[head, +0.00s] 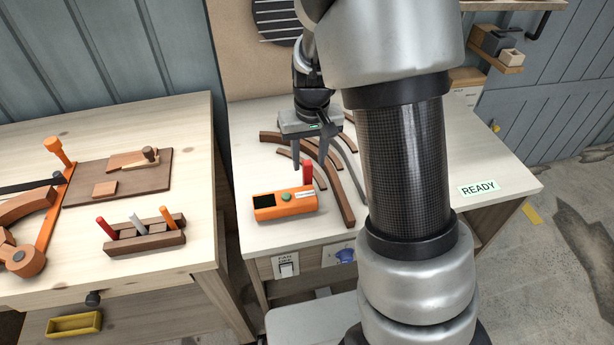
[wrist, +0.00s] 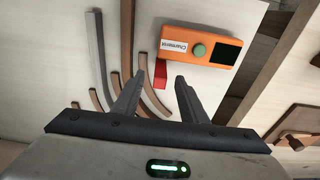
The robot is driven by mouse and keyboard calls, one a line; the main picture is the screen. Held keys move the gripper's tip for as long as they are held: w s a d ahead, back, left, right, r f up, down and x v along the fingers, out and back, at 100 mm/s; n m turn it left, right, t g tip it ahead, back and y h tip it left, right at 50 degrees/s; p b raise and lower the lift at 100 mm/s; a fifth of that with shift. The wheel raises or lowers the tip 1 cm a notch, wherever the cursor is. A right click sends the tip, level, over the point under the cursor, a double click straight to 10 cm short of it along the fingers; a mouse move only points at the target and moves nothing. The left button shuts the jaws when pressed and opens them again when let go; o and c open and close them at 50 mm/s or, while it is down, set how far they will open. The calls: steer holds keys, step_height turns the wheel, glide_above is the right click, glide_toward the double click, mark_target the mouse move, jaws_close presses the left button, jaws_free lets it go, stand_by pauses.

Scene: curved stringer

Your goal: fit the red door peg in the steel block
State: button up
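A red peg (head: 307,172) stands upright just behind an orange box on the right-hand bench; it also shows in the wrist view (wrist: 161,74). My gripper (head: 309,163) points down over it, with its fingers spread. In the wrist view, the red peg lies in line with the gap between my fingertips (wrist: 160,80), with space on both sides. A second red peg (head: 105,227) leans in a wooden rack on the left bench. I cannot make out a steel block for certain.
The orange box (head: 285,213) has a green button and dark window. Curved wooden strips (head: 342,190) and a grey strip lie around my gripper. A gap separates the benches. A READY label (head: 479,188) lies at right.

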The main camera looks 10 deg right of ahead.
mark_target(307, 174)
steer(key=shift+w+f+b, duration=0.15)
steer(key=shift+w+f, duration=0.05)
steer(key=shift+f, duration=1)
steer(key=shift+w+f+b, duration=0.2)
steer(key=shift+f, duration=0.95)
steer(key=shift+w+f+b, duration=0.15)
steer(key=shift+w+f, duration=0.05)
steer(key=shift+f, duration=1)
steer(key=shift+c, duration=0.4)
jaws_close()
